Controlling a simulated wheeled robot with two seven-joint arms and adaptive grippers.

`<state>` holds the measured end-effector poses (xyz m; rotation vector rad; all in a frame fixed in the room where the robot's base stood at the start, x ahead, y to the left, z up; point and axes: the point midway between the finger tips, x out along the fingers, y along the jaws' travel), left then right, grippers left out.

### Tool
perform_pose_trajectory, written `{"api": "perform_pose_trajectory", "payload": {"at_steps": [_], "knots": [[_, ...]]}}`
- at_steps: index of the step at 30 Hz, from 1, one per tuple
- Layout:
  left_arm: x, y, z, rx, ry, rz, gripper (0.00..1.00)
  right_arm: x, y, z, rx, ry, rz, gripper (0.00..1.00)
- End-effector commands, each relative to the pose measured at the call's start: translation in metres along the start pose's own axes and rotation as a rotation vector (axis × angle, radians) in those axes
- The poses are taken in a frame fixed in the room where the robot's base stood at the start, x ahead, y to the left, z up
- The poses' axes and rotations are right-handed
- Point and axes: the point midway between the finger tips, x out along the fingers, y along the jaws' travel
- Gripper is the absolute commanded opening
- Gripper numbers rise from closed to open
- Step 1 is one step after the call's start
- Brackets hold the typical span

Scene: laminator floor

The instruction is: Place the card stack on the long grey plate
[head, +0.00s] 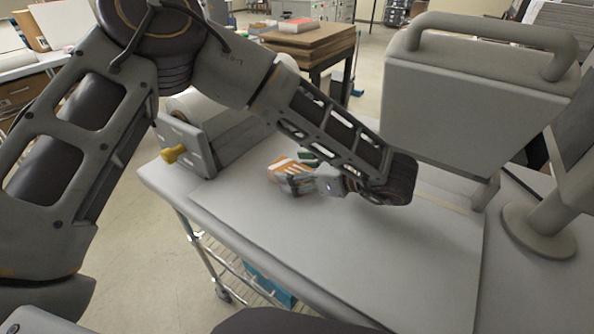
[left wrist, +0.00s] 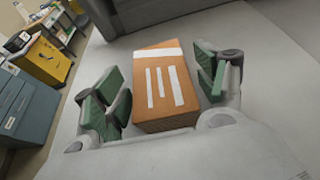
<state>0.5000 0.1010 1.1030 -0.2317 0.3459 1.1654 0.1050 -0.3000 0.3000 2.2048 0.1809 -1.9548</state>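The card stack (head: 279,166) is an orange block with white stripes on top, lying on the light grey surface. It also shows in the left wrist view (left wrist: 165,88). My left gripper (head: 303,172) is low at the stack. In the left wrist view its green-padded fingers (left wrist: 160,80) stand on either side of the stack, with gaps between pads and stack. A wide flat grey plate (head: 370,265) covers much of the worktop; I cannot tell whether it is the long grey plate. My right gripper is not in view.
A large grey machine housing with a handle (head: 470,105) stands at the right, near a round-footed post (head: 538,230). A roller bracket with a yellow knob (head: 174,154) is at the left edge. The front of the worktop is clear.

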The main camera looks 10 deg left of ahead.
Motion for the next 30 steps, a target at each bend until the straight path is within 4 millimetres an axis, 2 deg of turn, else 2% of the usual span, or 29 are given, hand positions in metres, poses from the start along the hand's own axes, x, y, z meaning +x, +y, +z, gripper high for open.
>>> {"api": "perform_pose_trajectory", "payload": {"at_steps": [7, 15, 24, 30], "knots": [[0.000, 0.000, 0.000, 0.000, 0.000, 0.000, 0.75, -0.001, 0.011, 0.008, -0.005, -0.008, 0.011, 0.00], [-0.001, 0.000, 0.002, 0.000, 0.000, 0.000, 0.75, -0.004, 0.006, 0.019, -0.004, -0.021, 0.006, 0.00], [-0.027, -0.001, 0.001, -0.001, -0.001, -0.002, 0.75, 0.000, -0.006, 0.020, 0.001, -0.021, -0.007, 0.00], [-0.049, -0.001, 0.001, -0.001, -0.002, -0.003, 0.75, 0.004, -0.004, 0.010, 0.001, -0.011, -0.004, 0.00]]}}
